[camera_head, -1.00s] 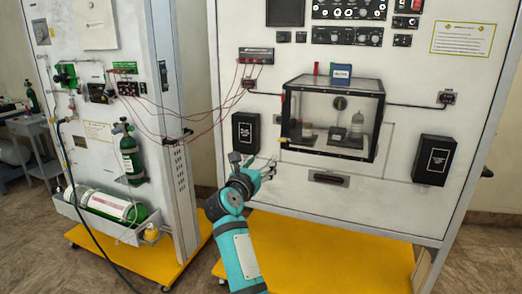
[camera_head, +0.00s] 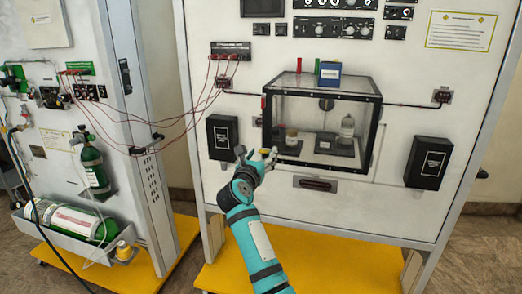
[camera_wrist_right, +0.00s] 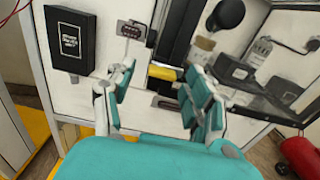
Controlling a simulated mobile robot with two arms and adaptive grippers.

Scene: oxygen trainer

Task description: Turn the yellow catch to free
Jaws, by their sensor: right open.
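The yellow catch (camera_wrist_right: 163,73) shows in the right wrist view as a small yellow block at the lower end of a dark upright edge of the clear box. My right gripper (camera_head: 256,155) is at the lower left corner of the clear, black-framed box (camera_head: 368,140). It is open, and in the right wrist view its two teal fingers stand on either side of the catch. I cannot tell whether either finger touches it. In the head view the catch is small and partly hidden by the fingers. My left gripper is not in view.
Black boxes hang left (camera_head: 222,137) and right (camera_head: 428,162) of the clear box on the white panel. A dark slotted handle (camera_head: 315,184) sits below. Red wires (camera_head: 200,105) cross to the left stand, which holds green cylinders (camera_head: 92,165). A yellow base (camera_head: 330,262) lies below.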

